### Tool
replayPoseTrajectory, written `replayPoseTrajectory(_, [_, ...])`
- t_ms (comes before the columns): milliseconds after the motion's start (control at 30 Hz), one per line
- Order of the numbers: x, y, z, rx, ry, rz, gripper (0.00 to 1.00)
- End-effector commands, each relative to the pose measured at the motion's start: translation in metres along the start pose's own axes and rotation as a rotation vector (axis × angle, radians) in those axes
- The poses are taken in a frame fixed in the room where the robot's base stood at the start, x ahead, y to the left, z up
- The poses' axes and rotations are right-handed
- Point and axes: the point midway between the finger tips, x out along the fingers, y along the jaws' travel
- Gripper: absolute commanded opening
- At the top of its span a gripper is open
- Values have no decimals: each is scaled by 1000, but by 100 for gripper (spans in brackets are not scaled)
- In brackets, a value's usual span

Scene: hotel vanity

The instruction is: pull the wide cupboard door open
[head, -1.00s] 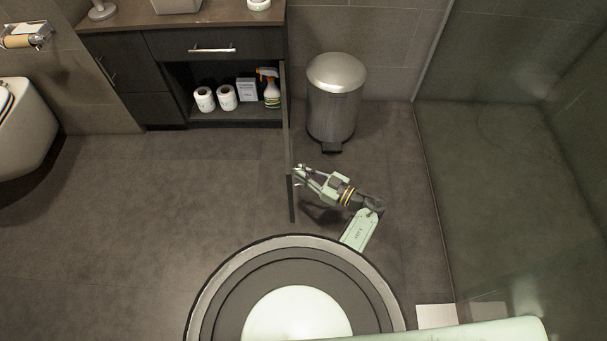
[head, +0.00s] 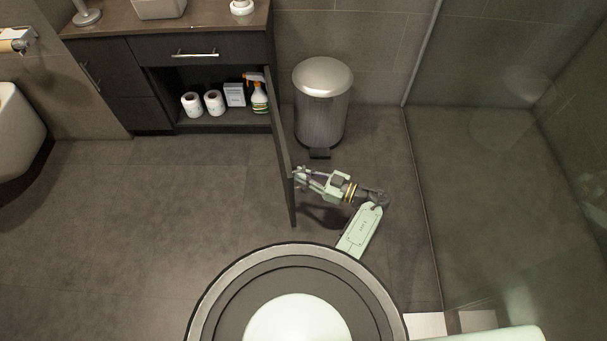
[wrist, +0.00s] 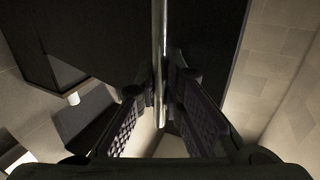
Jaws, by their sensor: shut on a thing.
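The wide cupboard door (head: 281,150) is dark and stands swung out from the right side of the vanity cabinet, seen nearly edge-on in the head view. The cupboard interior (head: 208,85) is exposed. My gripper (head: 298,176) is at the door's outer part, on its right side. In the wrist view my gripper (wrist: 160,108) has its two fingers on either side of the bright metal door handle (wrist: 160,50), shut on it. The dark door panel (wrist: 105,35) fills the upper part of that view. The exact finger contact is partly hidden in shadow.
Two white rolls (head: 203,103), a box (head: 234,94) and a spray bottle (head: 258,94) stand inside the cupboard. A metal pedal bin (head: 322,105) stands just right of the door. A glass partition (head: 424,190) is farther right. The floor (head: 190,200) left of the door is clear.

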Motion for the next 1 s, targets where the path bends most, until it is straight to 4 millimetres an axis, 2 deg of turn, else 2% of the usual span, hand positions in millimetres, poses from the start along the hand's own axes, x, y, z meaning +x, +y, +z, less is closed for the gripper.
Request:
replayPoseTrajectory(67, [-1,-2,0,2,4,-5,0])
replayPoseTrajectory(100, [-1,-2,0,2,4,-4,9])
replayPoseTrajectory(400, [-1,-1,-1,0,3,-3,29])
replayPoseTrajectory(767, [-3,0,-1,-2,3,-2,30])
replayPoseTrajectory(867, [-14,1,-1,-2,3,2,30])
replayPoseTrajectory(1000, [-42,1,-1,-1,2,4,30])
